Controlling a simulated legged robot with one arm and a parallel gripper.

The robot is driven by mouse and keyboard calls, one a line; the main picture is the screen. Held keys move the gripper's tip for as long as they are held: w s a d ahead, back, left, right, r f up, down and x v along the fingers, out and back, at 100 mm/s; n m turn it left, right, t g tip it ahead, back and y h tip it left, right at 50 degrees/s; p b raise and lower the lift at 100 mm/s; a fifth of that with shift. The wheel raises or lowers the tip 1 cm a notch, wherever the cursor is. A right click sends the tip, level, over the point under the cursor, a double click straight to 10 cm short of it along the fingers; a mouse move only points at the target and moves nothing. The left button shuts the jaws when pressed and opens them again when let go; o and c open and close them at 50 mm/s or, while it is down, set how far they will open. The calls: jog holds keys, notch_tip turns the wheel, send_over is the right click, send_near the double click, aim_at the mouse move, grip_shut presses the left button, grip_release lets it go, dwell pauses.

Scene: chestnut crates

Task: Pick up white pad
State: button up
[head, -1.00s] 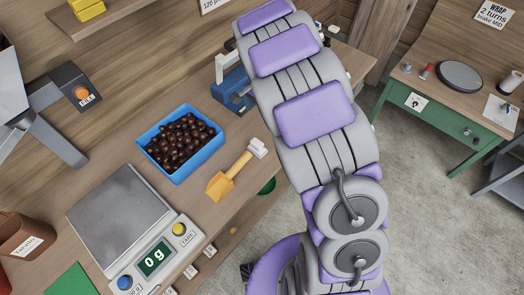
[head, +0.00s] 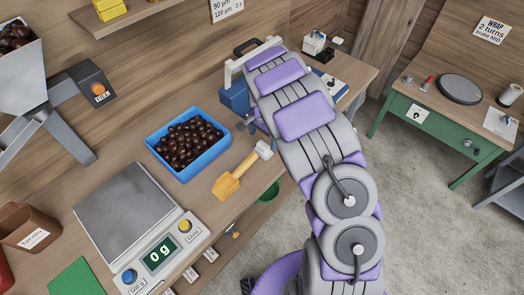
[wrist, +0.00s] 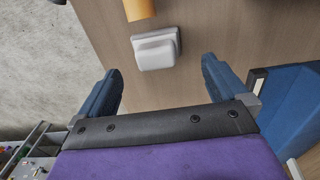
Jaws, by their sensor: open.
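The white pad (head: 263,149) sits at the handle end of the yellow scoop (head: 228,184), which lies on the wooden bench to the right of the blue chestnut tray. In the wrist view the pad (wrist: 156,50) is a pale, rounded block, with the yellow handle (wrist: 139,9) just beyond it. My gripper (wrist: 159,67) is open, its two blue fingers spread to either side below the pad. Nothing is between the fingers, and the pad appears a little ahead of the fingertips. In the head view my arm hides most of the gripper.
The blue tray (head: 154,144) of chestnuts is left of the scoop. A scale (head: 127,205) reading 0 g stands at front left. A blue device (head: 234,97) stands behind the pad; a blue body also shows at right in the wrist view. The bench edge is close to the scoop.

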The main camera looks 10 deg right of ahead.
aim_at(264, 142)
jog(key=shift+a+f, duration=0.1)
jog(key=shift+f, duration=0.55)
jog(key=f, duration=0.1)
jog(key=d+f, duration=0.1)
jog(key=f, duration=0.1)
jog(key=f+b, duration=0.1)
jog(key=shift+d+f, duration=0.15)
jog(key=shift+d, duration=0.25)
jog(key=shift+f, duration=0.3)
jog(key=shift+a, duration=0.75)
jog(key=shift+c, duration=1)
jog(key=shift+d, duration=0.55)
jog(key=c, duration=0.6)
jog(key=shift+c, duration=1.3)
jog(key=shift+a+r, duration=0.1)
jog(key=shift+a, duration=0.25)
jog(key=shift+w+r, duration=0.1)
jog(key=shift+r, duration=0.2)
jog(key=r, duration=0.2)
jog(key=r+p, duration=0.1)
jog(key=r, duration=0.5)
jog(key=shift+d+r, duration=0.15)
jog(key=shift+d, duration=0.1)
jog(key=shift+a+r, duration=0.15)
jog(key=shift+r, duration=0.35)
